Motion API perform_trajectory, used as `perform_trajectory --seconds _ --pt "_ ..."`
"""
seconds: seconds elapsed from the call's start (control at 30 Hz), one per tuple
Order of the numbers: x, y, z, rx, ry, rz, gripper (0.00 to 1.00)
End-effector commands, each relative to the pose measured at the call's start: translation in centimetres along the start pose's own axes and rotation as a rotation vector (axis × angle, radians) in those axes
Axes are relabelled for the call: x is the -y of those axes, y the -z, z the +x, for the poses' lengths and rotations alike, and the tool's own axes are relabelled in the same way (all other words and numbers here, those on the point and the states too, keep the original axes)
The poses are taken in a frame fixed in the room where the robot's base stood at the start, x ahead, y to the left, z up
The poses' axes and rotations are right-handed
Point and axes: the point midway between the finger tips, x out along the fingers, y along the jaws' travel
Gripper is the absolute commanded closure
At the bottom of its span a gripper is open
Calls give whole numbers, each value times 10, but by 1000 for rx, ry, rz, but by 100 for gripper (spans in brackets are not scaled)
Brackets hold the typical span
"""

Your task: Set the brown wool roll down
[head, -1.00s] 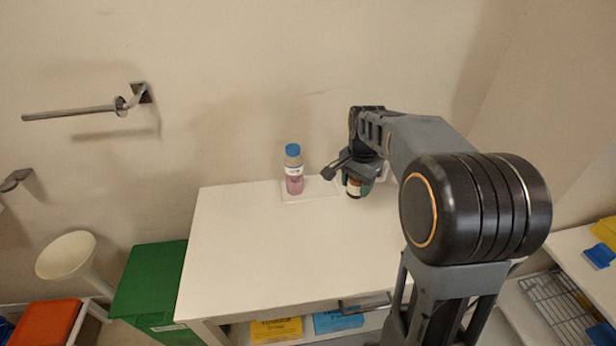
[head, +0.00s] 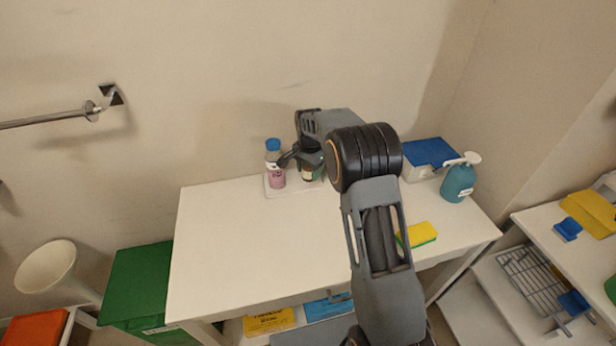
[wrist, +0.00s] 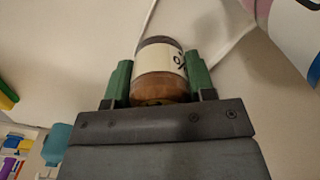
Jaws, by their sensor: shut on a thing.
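The brown wool roll (head: 307,173) is a short brown cylinder with a cream label band. It stands roughly upright at the back of the white table, over or on the white tray (head: 268,192); I cannot tell whether its base touches. In the wrist view the roll (wrist: 160,88) sits between the two green fingers of my gripper (wrist: 160,82), which is shut on it. In the head view my gripper (head: 304,163) is partly hidden by its own arm links.
A pink bottle with a blue cap (head: 276,170) stands close left of the roll on the tray. A blue-lidded box (head: 428,155), a teal pump bottle (head: 458,183) and a yellow sponge (head: 421,234) are at the right. The white tabletop (head: 250,240) is clear at front left.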

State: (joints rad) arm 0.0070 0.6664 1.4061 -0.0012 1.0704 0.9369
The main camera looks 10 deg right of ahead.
Motion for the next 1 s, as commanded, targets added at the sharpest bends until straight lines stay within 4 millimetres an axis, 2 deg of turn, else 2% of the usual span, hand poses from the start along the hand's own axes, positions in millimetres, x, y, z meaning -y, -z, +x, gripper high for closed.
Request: perform_trajectory --seconds 0.33,0.77,0.8,1.0 --pt "4 1 34 1 -2 0 78" --pt "5 1 41 0 0 0 78" --pt "5 1 39 0 0 0 46" --pt "5 1 39 0 0 0 27"
